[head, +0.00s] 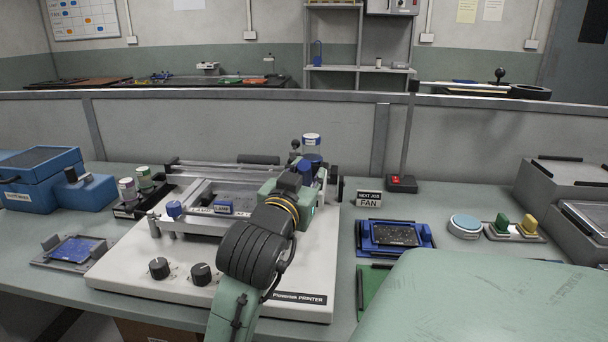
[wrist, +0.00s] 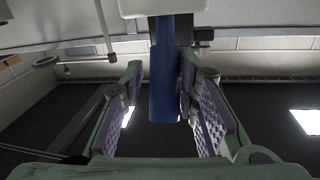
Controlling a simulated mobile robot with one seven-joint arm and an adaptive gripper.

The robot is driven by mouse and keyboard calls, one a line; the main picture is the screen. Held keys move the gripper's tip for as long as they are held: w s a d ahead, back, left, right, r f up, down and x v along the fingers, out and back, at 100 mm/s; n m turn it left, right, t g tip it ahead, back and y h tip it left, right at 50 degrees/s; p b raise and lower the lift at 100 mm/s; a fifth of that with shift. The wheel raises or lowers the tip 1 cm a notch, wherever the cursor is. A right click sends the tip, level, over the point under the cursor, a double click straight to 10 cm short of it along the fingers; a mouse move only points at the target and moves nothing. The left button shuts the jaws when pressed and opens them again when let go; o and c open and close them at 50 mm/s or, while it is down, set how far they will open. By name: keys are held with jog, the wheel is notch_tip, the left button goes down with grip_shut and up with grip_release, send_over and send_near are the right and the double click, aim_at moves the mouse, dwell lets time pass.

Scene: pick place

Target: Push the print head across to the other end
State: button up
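The printer (head: 115,270) is a white-based machine with a framed screen bed on the bench. The print head's blue upright handle (head: 312,158), with a pale labelled top (head: 312,139), stands at the right end of the bed. My gripper (head: 306,180) is beside it, partly hiding the head's lower part. In the wrist view the blue handle (wrist: 164,85) lies between the two fingers of my gripper (wrist: 160,90). The fingers are apart. The left finger has a clear gap to the handle; the right finger is close, and I cannot tell whether it touches.
Two black knobs (head: 159,268) sit at the printer's front. Ink jars (head: 128,190) stand at its left. A blue board fixture (head: 395,236) and a NEXT JOB FAN sign (head: 369,198) are to the right. The partition (head: 230,125) runs behind. The bed left of the head looks clear.

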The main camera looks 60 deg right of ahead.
jog(key=shift+o, duration=1.2)
jog(key=shift+s+d, duration=0.1)
jog(key=shift+s, duration=0.1)
jog(key=shift+o, duration=0.3)
jog(key=shift+w, duration=0.1)
jog(key=v, duration=0.7)
jog(key=shift+a, duration=0.3)
